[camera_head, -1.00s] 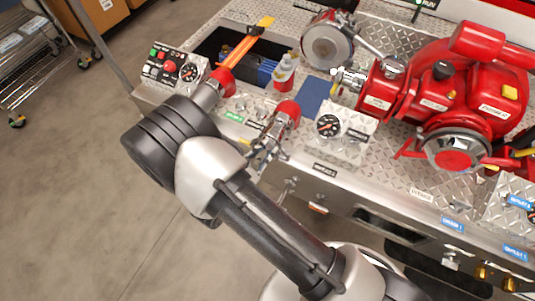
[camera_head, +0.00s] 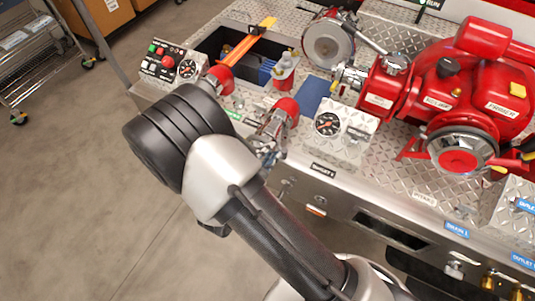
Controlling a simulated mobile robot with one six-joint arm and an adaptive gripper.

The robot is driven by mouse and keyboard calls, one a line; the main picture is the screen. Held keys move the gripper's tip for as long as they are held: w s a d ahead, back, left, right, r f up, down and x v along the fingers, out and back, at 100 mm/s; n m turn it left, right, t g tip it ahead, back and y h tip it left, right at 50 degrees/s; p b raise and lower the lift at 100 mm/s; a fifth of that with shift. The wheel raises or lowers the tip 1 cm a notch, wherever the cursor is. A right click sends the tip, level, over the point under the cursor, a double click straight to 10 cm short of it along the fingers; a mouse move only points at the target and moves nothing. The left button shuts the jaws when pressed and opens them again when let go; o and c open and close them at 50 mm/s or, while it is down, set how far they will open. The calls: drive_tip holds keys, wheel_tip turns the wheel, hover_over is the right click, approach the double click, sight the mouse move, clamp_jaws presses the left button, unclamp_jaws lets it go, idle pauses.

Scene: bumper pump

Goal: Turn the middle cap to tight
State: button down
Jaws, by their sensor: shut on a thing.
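My arm's dark rounded joint and silver link fill the centre left of the head view, in front of the panel's front edge. They hide my gripper, so its jaws and what they touch do not show.
A gauge box (camera_head: 341,126) stands right of the right fitting, and a switch panel (camera_head: 167,66) lies at far left. A red pump (camera_head: 455,85) fills the right. A red-and-white fitting (camera_head: 285,72) stands behind. Open floor (camera_head: 80,200) lies at left.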

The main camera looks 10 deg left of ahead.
drive_tip(key=shift+f, duration=0.1)
drive_tip(key=c, duration=1.5)
unclamp_jaws()
drive_tip(key=v, duration=1.2)
